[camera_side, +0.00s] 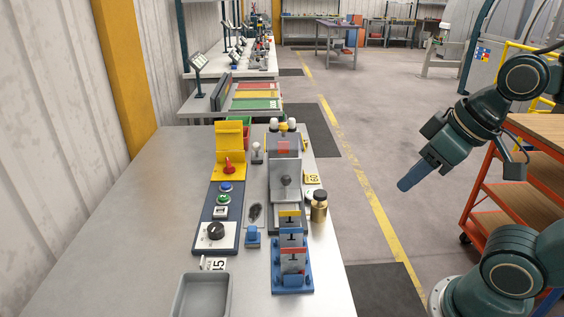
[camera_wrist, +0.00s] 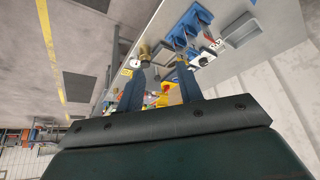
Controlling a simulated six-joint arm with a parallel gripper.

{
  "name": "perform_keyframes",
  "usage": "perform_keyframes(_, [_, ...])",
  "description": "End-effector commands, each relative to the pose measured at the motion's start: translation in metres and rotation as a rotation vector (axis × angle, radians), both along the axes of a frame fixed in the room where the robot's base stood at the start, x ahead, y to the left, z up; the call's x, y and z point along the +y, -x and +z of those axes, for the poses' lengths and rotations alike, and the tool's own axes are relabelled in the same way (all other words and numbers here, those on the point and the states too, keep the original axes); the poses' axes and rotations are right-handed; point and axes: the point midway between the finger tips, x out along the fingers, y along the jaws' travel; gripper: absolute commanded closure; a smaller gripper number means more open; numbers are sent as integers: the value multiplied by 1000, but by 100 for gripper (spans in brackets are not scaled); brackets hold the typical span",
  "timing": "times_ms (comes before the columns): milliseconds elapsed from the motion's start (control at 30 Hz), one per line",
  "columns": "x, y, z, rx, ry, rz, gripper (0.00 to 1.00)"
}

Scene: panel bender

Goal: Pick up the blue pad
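The blue pad (camera_side: 253,235) is a small blue block on the grey workbench, between the dark control panel and the blue stand with upright plates. My gripper (camera_side: 405,185) is in the air to the right of the bench, over the floor and well apart from the pad. In the wrist view my gripper (camera_wrist: 160,66) shows two blue fingers spread apart with nothing held between them. Blue parts of the bench show beyond the fingers there, but I cannot surely tell the pad among them.
The control panel (camera_side: 214,235) has a knob, buttons and a yellow cover. The blue stand (camera_side: 292,280), a brass weight (camera_side: 319,206) and a grey tray (camera_side: 203,296) are near the pad. The left of the bench (camera_side: 120,240) is clear. An orange shelf cart (camera_side: 500,190) stands at right.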

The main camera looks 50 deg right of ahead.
Motion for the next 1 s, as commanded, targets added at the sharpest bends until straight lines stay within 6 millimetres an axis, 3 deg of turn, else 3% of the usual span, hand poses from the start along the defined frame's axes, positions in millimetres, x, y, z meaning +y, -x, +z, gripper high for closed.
perform_keyframes(267, [0,0,0,0,0,0,62])
perform_keyframes(400, [0,0,0,0,0,0,38])
perform_keyframes(767, [0,-2,0,1,-7,-11,38])
perform_keyframes(1000, [3,-18,2,16,-78,-122,38])
